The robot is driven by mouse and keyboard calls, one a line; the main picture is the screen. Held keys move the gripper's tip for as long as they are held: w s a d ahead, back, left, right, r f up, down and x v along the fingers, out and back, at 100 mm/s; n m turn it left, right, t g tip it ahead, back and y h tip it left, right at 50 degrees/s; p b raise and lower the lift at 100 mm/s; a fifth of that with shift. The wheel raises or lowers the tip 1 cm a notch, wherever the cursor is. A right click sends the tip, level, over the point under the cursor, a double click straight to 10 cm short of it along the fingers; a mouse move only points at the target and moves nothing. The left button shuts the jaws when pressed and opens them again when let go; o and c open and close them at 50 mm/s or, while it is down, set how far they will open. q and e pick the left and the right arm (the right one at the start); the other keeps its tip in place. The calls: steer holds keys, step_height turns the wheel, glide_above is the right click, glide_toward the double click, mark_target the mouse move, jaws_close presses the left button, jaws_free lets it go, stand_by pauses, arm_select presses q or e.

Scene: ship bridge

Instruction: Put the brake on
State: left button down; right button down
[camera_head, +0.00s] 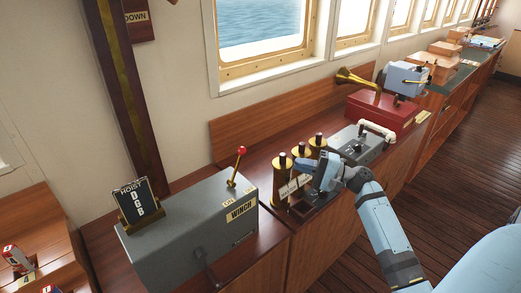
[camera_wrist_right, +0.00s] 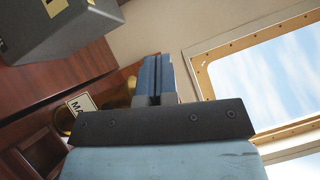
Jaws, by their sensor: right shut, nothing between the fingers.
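A grey winch box (camera_head: 185,235) with a yellow WINCH plate (camera_head: 241,212) stands on the wooden counter. A lever with a red knob (camera_head: 241,150) rises from its top, leaning slightly right. A dark handle (camera_head: 206,268) is on the box's front side. My left gripper is not in view.
Brass cylinders with dark tops (camera_head: 282,180) stand close by my right gripper. A grey case with a pale handle (camera_head: 372,152), a red box (camera_head: 385,110) and a brass horn (camera_head: 352,77) stand farther right. A HOIST board (camera_head: 138,203) stands on the winch box's left end.

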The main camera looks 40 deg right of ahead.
mark_target(236, 167)
steer(key=shift+d+r, duration=0.3)
steer(key=shift+r, duration=0.15)
steer(key=s+a+p+x, duration=0.1)
steer(key=a+p+x, duration=0.1)
steer(key=x, duration=1)
steer(key=shift+a+r+p, duration=0.3)
steer(key=shift+r+p, duration=0.15)
steer(key=shift+p, duration=0.35)
steer(key=shift+s, duration=0.1)
